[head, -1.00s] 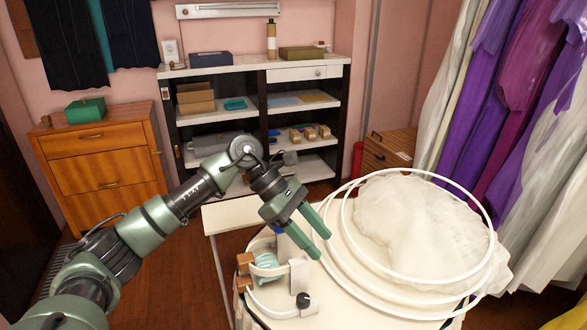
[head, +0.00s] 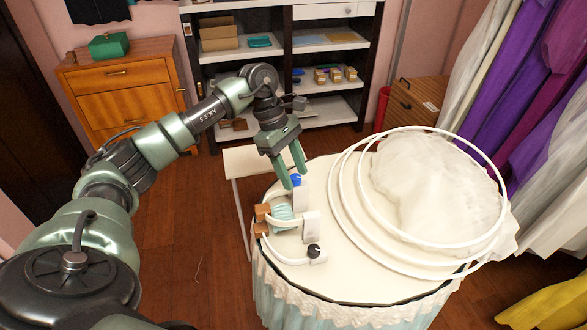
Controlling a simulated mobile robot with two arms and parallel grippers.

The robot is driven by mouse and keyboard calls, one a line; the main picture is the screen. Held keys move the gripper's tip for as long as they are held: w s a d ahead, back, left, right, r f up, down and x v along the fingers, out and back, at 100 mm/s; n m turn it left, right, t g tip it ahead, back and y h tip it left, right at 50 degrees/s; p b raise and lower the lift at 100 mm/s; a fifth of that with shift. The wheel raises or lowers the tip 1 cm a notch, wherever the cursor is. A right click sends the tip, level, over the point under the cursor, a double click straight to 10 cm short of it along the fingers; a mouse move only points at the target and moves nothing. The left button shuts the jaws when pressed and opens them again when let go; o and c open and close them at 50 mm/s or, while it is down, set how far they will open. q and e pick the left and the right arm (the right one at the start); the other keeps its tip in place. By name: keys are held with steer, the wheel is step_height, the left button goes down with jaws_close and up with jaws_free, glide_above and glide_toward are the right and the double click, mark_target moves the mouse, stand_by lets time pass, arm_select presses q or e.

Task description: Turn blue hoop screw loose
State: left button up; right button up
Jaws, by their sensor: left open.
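The blue hoop screw (head: 297,181) is a small blue knob on a white block near the left rim of the round table (head: 290,262). My left gripper (head: 294,181) is open, pointing down, with its green fingertips right at the blue knob. I cannot tell whether they touch it or straddle it. A black knob (head: 313,250) sits on another white block nearer the front. Large white hoops (head: 345,215) lie on the table, around and beside a heap of white sheer fabric (head: 440,190). My right gripper is not in view.
Brown wooden blocks (head: 262,213) and a pale teal bundle (head: 283,217) lie left of the knobs. A small white side table (head: 245,160) stands behind. Shelves (head: 320,112) stand at the back, and hanging gowns (head: 490,130) are at the right.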

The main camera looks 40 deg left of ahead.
arm_select(q)
jaws_close()
